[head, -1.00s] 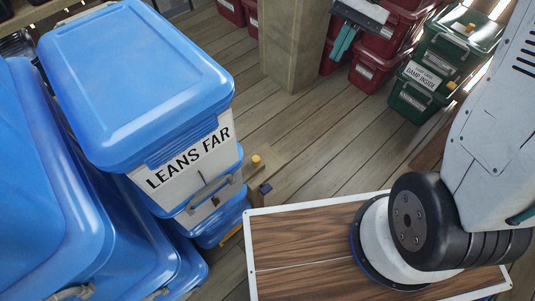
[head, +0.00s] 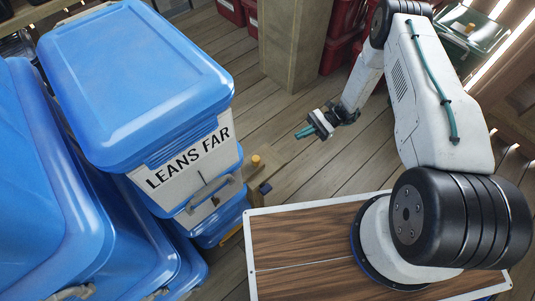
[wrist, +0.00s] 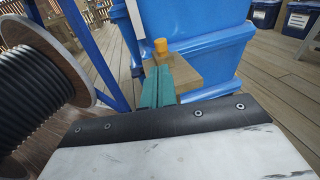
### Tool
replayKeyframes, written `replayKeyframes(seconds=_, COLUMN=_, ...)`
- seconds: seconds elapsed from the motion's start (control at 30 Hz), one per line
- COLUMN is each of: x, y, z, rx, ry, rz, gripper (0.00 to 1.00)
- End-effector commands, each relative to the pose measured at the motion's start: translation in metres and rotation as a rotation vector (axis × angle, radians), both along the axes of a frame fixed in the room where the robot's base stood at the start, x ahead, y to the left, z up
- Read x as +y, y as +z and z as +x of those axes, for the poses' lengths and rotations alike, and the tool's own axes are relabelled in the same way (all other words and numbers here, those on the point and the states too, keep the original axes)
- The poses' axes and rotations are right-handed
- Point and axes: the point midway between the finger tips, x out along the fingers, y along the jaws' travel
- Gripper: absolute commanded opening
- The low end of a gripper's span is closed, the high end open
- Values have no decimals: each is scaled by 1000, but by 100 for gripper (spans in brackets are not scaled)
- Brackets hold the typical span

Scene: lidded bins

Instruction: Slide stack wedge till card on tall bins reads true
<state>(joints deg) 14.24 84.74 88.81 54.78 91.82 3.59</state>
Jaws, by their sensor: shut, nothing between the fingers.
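The tall stack of blue-lidded bins (head: 140,85) stands at the left in the head view. The card (head: 189,160) on its front reads "LEANS FAR". The wooden wedge (head: 270,170) is low at the stack's right side, with an orange knob (head: 257,160) on top. In the wrist view the wedge (wrist: 188,68) and its knob (wrist: 161,45) are just ahead of my fingers, against the blue bin. My gripper (head: 300,132) is shut and empty, right of the wedge and apart from it in the head view. Its teal fingers (wrist: 157,80) partly cover the wedge in the wrist view.
More blue bins (head: 40,180) crowd the left edge. A wooden post (head: 295,45) and red bins (head: 340,52) stand at the back, with a green bin (head: 470,30) farther right. A cable reel (wrist: 35,90) fills the wrist view's left. Plank floor (head: 225,60) is open around the wedge.

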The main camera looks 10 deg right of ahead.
Motion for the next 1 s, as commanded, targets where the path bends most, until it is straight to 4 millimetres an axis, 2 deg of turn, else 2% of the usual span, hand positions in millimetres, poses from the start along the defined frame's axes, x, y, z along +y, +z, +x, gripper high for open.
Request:
replayKeyframes(seconds=0.03, x=1, y=-11, z=-4, rx=17, ry=-14, rz=9, gripper=0)
replayKeyframes(seconds=0.1, x=2, y=-19, z=-8, rx=31, ry=-26, rz=17, gripper=0)
replayKeyframes(seconds=0.27, x=11, y=-25, z=-13, rx=41, ry=-34, rz=23, gripper=0)
replayKeyframes(seconds=0.37, x=25, y=-25, z=-18, rx=40, ry=-32, rz=22, gripper=0)
replayKeyframes(seconds=0.8, x=110, y=-24, z=-48, rx=40, ry=-30, rz=21, gripper=0)
replayKeyframes(seconds=1.0, x=130, y=-24, z=-54, rx=39, ry=-32, rz=21, gripper=0)
